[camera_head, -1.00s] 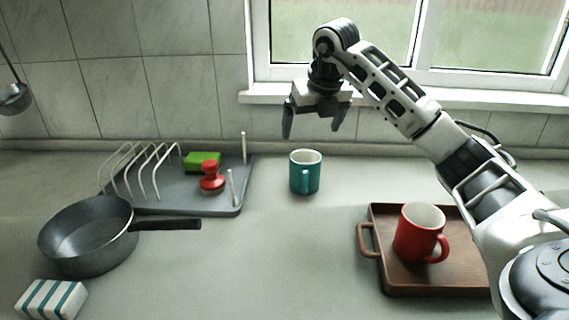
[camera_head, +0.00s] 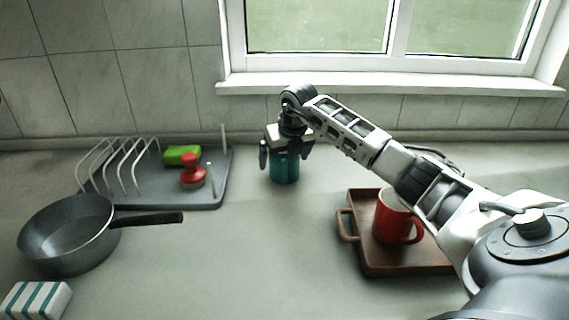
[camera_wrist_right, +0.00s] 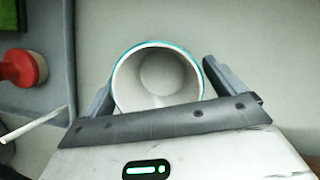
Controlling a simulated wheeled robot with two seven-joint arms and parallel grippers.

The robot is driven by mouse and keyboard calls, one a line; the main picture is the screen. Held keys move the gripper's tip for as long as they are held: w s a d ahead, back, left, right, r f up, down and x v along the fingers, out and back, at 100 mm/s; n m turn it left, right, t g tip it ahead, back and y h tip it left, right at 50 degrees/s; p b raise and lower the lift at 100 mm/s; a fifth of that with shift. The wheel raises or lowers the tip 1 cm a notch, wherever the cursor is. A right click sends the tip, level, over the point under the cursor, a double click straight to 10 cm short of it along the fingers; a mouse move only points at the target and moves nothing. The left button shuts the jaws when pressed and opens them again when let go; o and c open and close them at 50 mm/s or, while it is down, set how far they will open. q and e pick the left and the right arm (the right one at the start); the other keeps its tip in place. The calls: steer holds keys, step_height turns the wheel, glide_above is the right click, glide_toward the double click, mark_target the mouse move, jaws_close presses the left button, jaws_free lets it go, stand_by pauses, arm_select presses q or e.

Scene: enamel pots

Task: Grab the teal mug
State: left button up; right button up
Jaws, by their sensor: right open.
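The teal mug (camera_head: 285,168) stands upright on the counter, its upper part hidden behind my right gripper (camera_head: 283,160) in the head view. In the right wrist view I look down into the white inside of the mug (camera_wrist_right: 158,80) with its teal rim. My right gripper (camera_wrist_right: 155,88) is open, with one finger on each side of the mug. I cannot tell whether the fingers touch it. The mug's handle is not visible now. My left gripper is not in view.
A grey dish rack (camera_head: 205,198) with a red-handled brush (camera_head: 192,170) and green sponge (camera_head: 182,155) stands left of the mug. A dark pan (camera_head: 68,235) and striped block (camera_head: 36,302) are farther left. A red mug (camera_head: 390,220) sits on a brown tray (camera_head: 385,265) at right, below my right arm.

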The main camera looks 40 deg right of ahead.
steer(key=shift+w+f, duration=0.25)
steer(key=shift+f, duration=0.3)
steer(key=shift+d, duration=0.1)
steer(key=c, duration=1.2)
steer(key=shift+r, duration=0.1)
steer(key=shift+c, duration=0.2)
